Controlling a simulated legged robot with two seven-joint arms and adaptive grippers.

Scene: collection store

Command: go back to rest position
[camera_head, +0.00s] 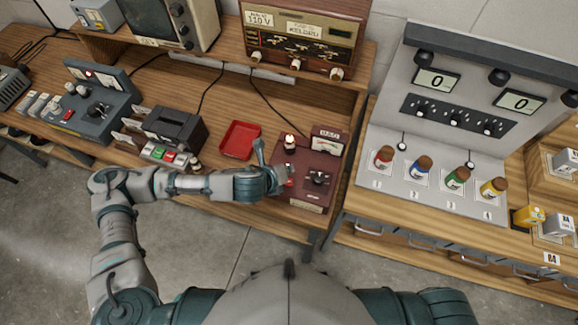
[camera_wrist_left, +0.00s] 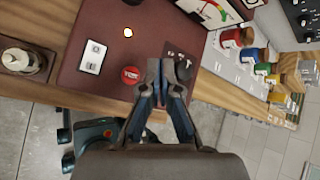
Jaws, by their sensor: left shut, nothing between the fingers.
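My left gripper (camera_head: 278,178) is over the left edge of a maroon device (camera_head: 309,193) on the wooden bench, its arm stretched across from the left. In the left wrist view the gripper (camera_wrist_left: 160,68) is shut and empty, fingertips together. The tips appear in front of the maroon device (camera_wrist_left: 107,58), between a round red button (camera_wrist_left: 131,75) and a black knob (camera_wrist_left: 183,69); I cannot tell whether they touch. A small lamp (camera_wrist_left: 128,31) on the device glows. My right gripper is not in view.
A red tray (camera_head: 239,140) and a black device (camera_head: 174,132) stand left of the maroon device. A shelf with instruments (camera_head: 303,38) is behind. The floor (camera_head: 215,245) before the bench is clear.

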